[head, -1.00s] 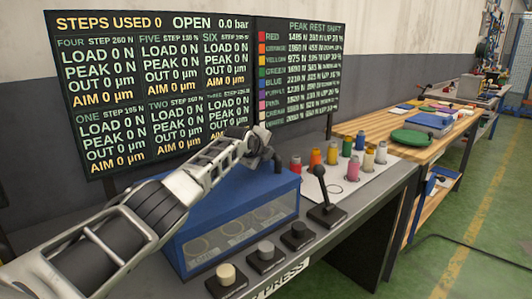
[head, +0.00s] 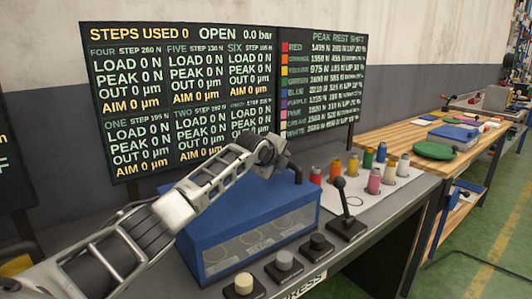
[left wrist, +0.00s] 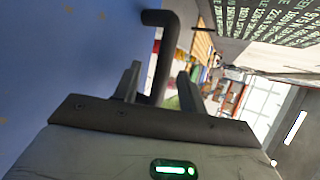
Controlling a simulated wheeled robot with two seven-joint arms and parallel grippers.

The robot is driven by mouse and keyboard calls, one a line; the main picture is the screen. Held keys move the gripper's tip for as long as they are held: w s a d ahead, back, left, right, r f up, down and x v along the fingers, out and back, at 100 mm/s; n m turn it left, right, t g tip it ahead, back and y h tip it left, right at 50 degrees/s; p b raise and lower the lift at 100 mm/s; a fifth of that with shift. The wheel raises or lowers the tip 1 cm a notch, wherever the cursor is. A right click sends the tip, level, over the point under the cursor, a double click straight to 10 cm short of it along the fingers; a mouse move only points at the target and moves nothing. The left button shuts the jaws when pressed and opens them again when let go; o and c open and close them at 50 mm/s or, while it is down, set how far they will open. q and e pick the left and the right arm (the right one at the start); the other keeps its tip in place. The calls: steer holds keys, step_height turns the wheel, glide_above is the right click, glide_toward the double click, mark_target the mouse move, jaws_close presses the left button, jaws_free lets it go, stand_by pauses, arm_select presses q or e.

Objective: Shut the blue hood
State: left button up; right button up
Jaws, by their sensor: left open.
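The blue hood (head: 245,205) is a box with a clear front window on the grey bench, with round ring shapes showing behind the window. A dark bent handle (head: 297,172) stands at its right end. My left gripper (head: 280,160) is above the hood's top, close to the handle. In the left wrist view the blue hood surface (left wrist: 60,60) fills the left side. There the left gripper (left wrist: 158,84) is open, and the handle (left wrist: 165,50) shows between its two fingers; I cannot tell whether they touch it. My right gripper is not in view.
A black lever (head: 344,205) and several knobs (head: 284,262) line the bench front. Several coloured bobbins (head: 374,182) stand on a white sheet to the right. A display board (head: 225,90) behind reads OPEN, 0.0 bar. A wooden table (head: 400,140) stands beyond.

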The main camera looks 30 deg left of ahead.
arm_select(q)
steer(key=b+v, duration=0.1)
steer(key=v, duration=1)
steer(key=shift+s+r, duration=0.2)
steer(key=shift+r, duration=0.05)
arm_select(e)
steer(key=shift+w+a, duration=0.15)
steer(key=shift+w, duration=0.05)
